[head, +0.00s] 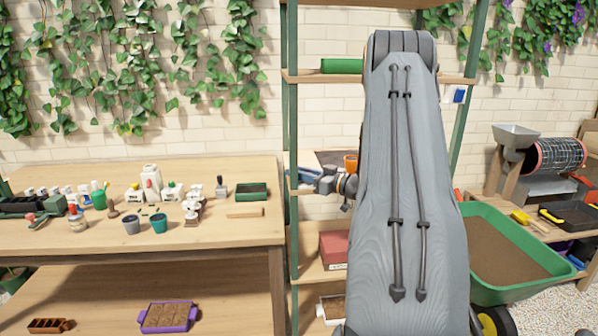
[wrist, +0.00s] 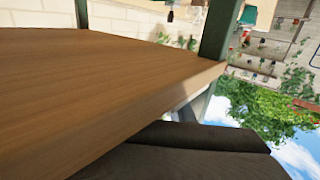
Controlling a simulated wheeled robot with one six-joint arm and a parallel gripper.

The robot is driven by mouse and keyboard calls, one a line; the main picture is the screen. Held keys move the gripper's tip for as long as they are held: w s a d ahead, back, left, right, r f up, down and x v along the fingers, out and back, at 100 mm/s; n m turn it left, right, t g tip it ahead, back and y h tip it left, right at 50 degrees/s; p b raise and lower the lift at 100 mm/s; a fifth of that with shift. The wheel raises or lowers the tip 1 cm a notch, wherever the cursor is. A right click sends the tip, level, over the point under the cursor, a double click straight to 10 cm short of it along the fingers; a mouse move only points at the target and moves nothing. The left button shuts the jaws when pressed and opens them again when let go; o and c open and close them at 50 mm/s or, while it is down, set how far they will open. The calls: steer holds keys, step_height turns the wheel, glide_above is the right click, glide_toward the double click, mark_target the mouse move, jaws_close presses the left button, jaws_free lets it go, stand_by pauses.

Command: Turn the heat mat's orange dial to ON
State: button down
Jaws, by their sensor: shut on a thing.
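My gripper (head: 325,182) is small in the head view, at the middle shelf of the green-posted rack, and points left. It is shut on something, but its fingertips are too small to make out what. A dark flat panel (head: 335,157), possibly the heat mat, shows behind it. An orange object (head: 351,163) sits just above my wrist; I cannot tell whether it is the dial. No ON mark can be read. The wrist view shows a dark grey rounded shape (wrist: 190,145) under a board, and no dial.
A wooden board (wrist: 110,80) fills much of the wrist view, close to the camera. The rack's green post (head: 292,110) stands left of my gripper. A long potting table (head: 120,236) with pots and bottles is at the left. A green wheelbarrow (head: 480,225) is at the right.

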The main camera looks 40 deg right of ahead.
steer(key=shift+a+y, duration=0.1)
steer(key=shift+y, duration=0.2)
steer(key=c, duration=1.9)
jaws_free()
steer(key=shift+o, duration=0.2)
